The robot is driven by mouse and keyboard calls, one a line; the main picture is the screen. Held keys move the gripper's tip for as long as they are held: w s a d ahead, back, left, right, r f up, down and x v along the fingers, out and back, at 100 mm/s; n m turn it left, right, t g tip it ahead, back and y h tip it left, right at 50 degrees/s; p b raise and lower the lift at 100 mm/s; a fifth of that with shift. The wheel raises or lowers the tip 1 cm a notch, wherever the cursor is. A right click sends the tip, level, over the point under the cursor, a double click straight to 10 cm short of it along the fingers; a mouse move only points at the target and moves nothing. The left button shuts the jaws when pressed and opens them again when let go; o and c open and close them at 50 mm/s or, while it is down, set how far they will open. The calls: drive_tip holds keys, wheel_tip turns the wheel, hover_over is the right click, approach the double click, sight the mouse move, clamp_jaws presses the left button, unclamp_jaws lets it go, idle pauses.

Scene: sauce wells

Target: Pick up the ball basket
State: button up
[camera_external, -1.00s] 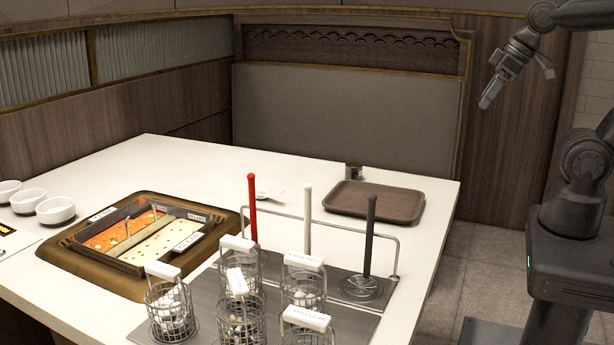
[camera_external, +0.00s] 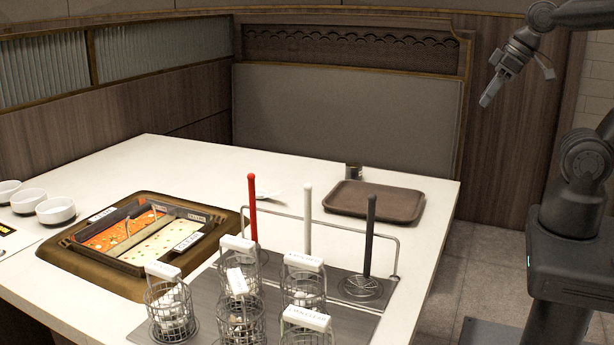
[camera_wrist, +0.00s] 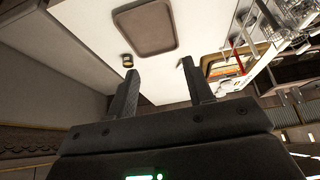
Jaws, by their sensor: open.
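Several wire baskets with white labelled handles stand at the front of the table in the external view. One is at the front left (camera_external: 171,311), one is in the middle (camera_external: 304,284), and others stand between and in front. They hold pale lumps; the label text is too small to read surely, so I cannot tell which is the ball basket. My gripper (camera_external: 487,99) hangs high at the upper right, far from the baskets, and points down and left. In the wrist view my gripper (camera_wrist: 160,88) has its two fingers wide apart with nothing between them.
A divided pot (camera_external: 175,243) with orange and pale broth sits in the table at left. Red (camera_external: 252,205), white (camera_external: 307,218) and black (camera_external: 369,235) upright handles stand behind the baskets. A brown tray (camera_external: 375,202) lies at the back right. White bowls (camera_external: 56,210) stand at far left.

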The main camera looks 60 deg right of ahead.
drive_tip(key=w+a+r+g, duration=0.1)
drive_tip(key=w+a+r, duration=0.3)
drive_tip(key=w+a, duration=0.5)
drive_tip(key=g, duration=0.5)
hover_over(304, 250)
wheel_tip(304, 250, down, 16)
drive_tip(key=shift+s+a+f, duration=0.2)
drive_tip(key=shift+a+f, duration=0.2)
drive_tip(key=shift+f, duration=0.05)
wheel_tip(304, 250, down, 5)
drive_tip(key=shift+r, duration=0.1)
drive_tip(key=f, duration=0.5)
drive_tip(key=shift+w+d+f, duration=0.2)
drive_tip(key=shift+d+f, duration=0.15)
clamp_jaws()
drive_tip(key=shift+r, duration=0.1)
